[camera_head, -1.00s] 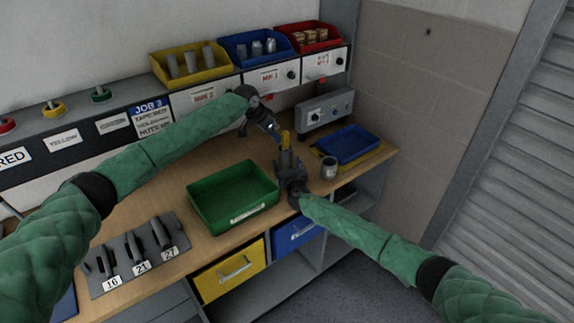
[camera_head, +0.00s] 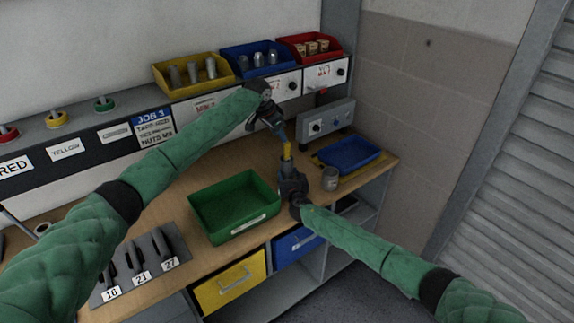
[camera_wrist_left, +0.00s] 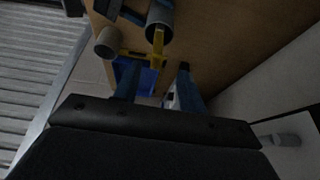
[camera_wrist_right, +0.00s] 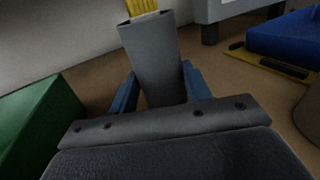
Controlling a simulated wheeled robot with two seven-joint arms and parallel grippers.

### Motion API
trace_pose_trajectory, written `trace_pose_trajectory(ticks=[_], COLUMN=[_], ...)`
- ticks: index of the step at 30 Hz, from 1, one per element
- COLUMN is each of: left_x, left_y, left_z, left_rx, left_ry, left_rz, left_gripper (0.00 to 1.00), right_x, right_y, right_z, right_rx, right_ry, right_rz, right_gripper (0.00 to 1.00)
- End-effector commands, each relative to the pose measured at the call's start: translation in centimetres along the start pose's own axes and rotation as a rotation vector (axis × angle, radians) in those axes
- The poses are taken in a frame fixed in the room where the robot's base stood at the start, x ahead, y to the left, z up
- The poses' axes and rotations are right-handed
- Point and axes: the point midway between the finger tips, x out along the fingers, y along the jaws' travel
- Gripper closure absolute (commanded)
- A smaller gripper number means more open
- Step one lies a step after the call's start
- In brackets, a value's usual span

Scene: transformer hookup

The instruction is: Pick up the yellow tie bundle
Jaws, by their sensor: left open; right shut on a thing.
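The yellow tie bundle (camera_head: 287,149) stands upright in a grey holder, its yellow top sticking out. My right gripper (camera_head: 292,178) is shut on the grey holder (camera_wrist_right: 152,62); the bundle's lower part (camera_wrist_right: 143,8) shows above the holder's rim in the right wrist view. My left gripper (camera_head: 282,135) is open just above the bundle, its fingers pointing down toward it. In the left wrist view the bundle (camera_wrist_left: 158,42) lies ahead of the open fingers (camera_wrist_left: 155,88), apparently not between them. Whether the left fingers touch it I cannot tell.
A green bin (camera_head: 238,203) is left of the holder. A grey cup (camera_head: 330,180) stands close on its right. A blue tray (camera_head: 348,153) sits at the bench's right end. A grey control box (camera_head: 325,121) and shelf bins are behind.

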Motion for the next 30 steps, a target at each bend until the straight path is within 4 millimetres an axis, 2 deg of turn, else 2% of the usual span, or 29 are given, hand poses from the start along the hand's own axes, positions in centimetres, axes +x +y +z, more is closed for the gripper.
trace_pose_trajectory(ticks=[1,4,12,16,24,30], left_x=[-0.5,-1.5,-2.7,-1.4,2.6,3.8], left_y=[0.2,0.1,0.2,0.2,0.3,0.3], left_z=[-0.8,-1.6,-2.2,-1.9,-1.4,-1.3], left_rx=[-0.001,-0.005,-0.018,-0.019,-0.019,-0.018], left_ry=[-0.017,-0.06,-0.132,-0.139,-0.138,-0.136], left_rz=[0.004,0.006,0.021,0.023,0.022,0.021], left_gripper=[0.59,0.59,0.59,0.59,0.59,0.59], right_x=[0.0,0.0,0.0,0.0,0.0,0.0], right_y=[0.0,0.0,0.0,0.0,0.0,0.0], right_z=[0.0,0.0,0.0,0.0,0.0,0.0], right_rx=[0.0,0.0,0.0,0.0,0.0,0.0], right_ry=[0.0,0.0,0.0,0.0,0.0,0.0], right_rz=[0.0,0.0,0.0,0.0,0.0,0.0], right_gripper=[0.74,0.74,0.74,0.74,0.74,0.74])
